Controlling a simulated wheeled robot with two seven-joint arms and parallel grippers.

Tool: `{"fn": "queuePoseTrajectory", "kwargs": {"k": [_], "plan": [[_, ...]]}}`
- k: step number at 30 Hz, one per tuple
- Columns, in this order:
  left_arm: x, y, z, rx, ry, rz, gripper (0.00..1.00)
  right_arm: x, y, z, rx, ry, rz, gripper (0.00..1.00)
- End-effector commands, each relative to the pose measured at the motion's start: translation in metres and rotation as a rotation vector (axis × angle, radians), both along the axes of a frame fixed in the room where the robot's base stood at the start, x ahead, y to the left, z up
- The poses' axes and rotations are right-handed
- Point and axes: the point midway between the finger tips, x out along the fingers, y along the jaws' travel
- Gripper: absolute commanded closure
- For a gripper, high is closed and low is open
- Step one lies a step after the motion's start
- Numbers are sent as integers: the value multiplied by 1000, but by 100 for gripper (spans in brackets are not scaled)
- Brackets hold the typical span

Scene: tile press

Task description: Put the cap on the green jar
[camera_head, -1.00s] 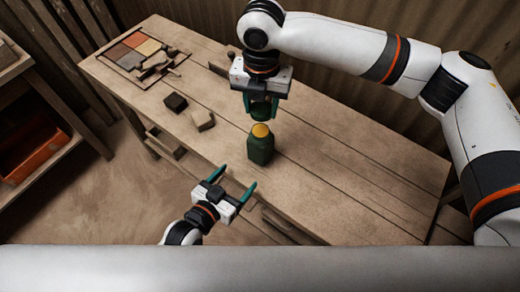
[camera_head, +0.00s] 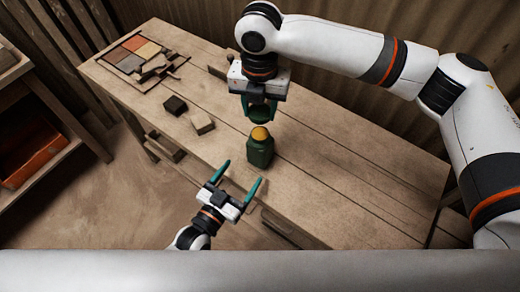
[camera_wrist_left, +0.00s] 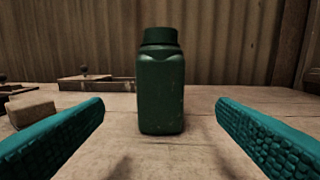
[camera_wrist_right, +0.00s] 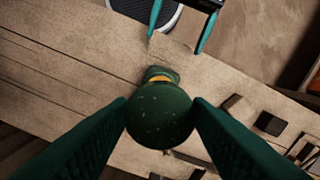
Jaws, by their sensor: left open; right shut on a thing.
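The green jar (camera_head: 260,153) stands upright on the bench, its mouth showing orange-yellow. It also shows in the left wrist view (camera_wrist_left: 161,95), centred beyond the fingers. My right gripper (camera_head: 260,108) is shut on the round dark green cap (camera_head: 260,118), held above the jar with a gap between them. In the right wrist view the cap (camera_wrist_right: 160,115) hides part of the jar (camera_wrist_right: 158,73). My left gripper (camera_head: 241,174) is open and empty at the bench's front edge, its fingers pointing at the jar from the near side without touching it.
A dark block (camera_head: 175,105) and a tan block (camera_head: 203,123) lie left of the jar. A tray of coloured tiles (camera_head: 136,51) is at the bench's far left. The bench (camera_head: 350,190) is clear to the right. An orange bin (camera_head: 35,150) sits on the left shelf.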

Motion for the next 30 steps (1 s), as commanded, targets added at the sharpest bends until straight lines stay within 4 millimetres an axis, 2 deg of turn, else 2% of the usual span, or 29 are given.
{"fn": "queuePoseTrajectory", "kwargs": {"k": [9,15,21,30], "plan": [[53,-33,1,-2,-2,-1,19,0,0,0,0,0,0,76],[77,-47,0,1,1,-1,19,0,0,0,0,0,0,76],[87,-54,0,1,1,-1,19,0,0,0,0,0,0,76],[88,-54,0,1,1,-1,19,0,0,0,0,0,0,76]]}}
